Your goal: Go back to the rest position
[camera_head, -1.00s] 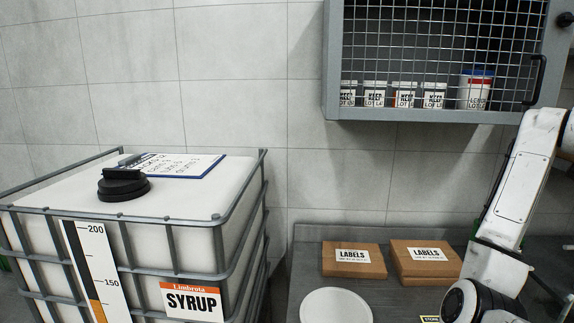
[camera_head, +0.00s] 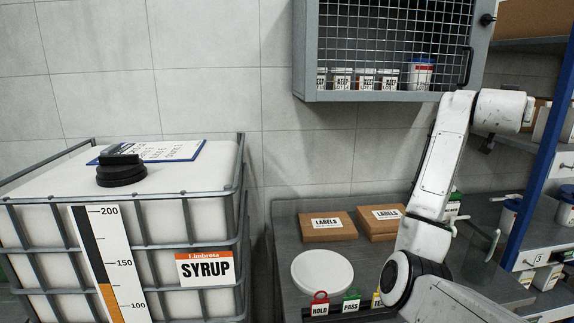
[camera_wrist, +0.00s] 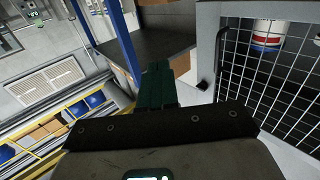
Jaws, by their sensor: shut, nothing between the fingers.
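My white arm (camera_head: 432,185) stands raised at the right of the head view, bent at a dark joint low in the picture. My gripper (camera_wrist: 156,88) shows in the wrist view as dark green fingers close together, with nothing between them. The fingers point toward a dark shelf or worktop (camera_wrist: 150,45) beyond. To their right, apart from them, is the mesh door (camera_wrist: 270,85) of a wall cabinet. I cannot make out the fingers in the head view.
A caged syrup tank (camera_head: 60,190) with a black cap (camera_head: 122,170) fills the left. The worktop (camera_head: 290,225) holds label boxes (camera_head: 327,226), a white round lid (camera_head: 322,272) and coloured tags (camera_head: 351,301). The mesh cabinet (camera_head: 385,40) hangs above. A blue-posted shelf (camera_head: 550,150) stands right.

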